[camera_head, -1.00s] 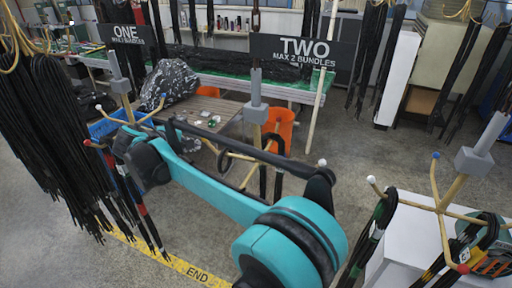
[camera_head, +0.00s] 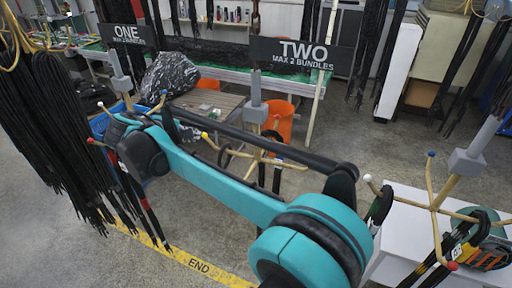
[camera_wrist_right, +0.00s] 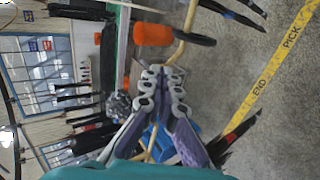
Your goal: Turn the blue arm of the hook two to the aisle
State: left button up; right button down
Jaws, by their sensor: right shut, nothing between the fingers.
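Hook two hangs under the black TWO sign (camera_head: 302,54), with a grey block (camera_head: 254,112) and tan arms below it in the head view. One arm has a yellow tip (camera_head: 205,135), and another reaches right. I cannot make out a blue tip on hook two; my teal right arm crosses in front of its lower part. Dark hose loops hang there. In the right wrist view my right gripper (camera_wrist_right: 162,74) is shut and empty, with a tan arm (camera_wrist_right: 187,28) and black hose beyond its fingertips. My left gripper is not in view.
Hook one (camera_head: 122,84), with a blue tip (camera_head: 163,93), is left; another hook (camera_head: 468,162) with blue, white and red tips is right. Black hoses (camera_head: 60,130) hang at left. Yellow END tape (camera_head: 198,265) crosses the floor.

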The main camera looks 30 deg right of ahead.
jog(key=s+a, duration=0.7)
jog(key=a, duration=0.2)
dwell(0.4)
jog(key=s+d+f+m+y+b, duration=0.1)
jog(key=s+d+f+b, duration=0.2)
jog(key=f+b, duration=0.45)
jog(key=s+d+f+m+g+y+b, duration=0.1)
jog(key=s+d+f+y+b, duration=0.3)
jog(key=f, duration=0.6)
jog(key=s+d+f+m+h+b, duration=0.1)
jog(key=s+d+f+b, duration=0.2)
jog(key=f+b, duration=0.55)
jog(key=s+f+m+y+b, duration=0.1)
jog(key=s+f+b, duration=0.3)
jog(key=f+b, duration=0.3)
jog(key=s+d+f+m+t+y+b, duration=0.1)
jog(key=f+b, duration=0.6)
jog(key=f, duration=0.7)
jog(key=s+f+m+y+b, duration=0.2)
jog(key=s+f+b, duration=0.4)
jog(key=f, duration=0.5)
jog(key=shift+s+d+f+m+y+b, duration=0.3)
jog(key=shift+d+b, duration=0.05)
jog(key=shift+b, duration=0.15)
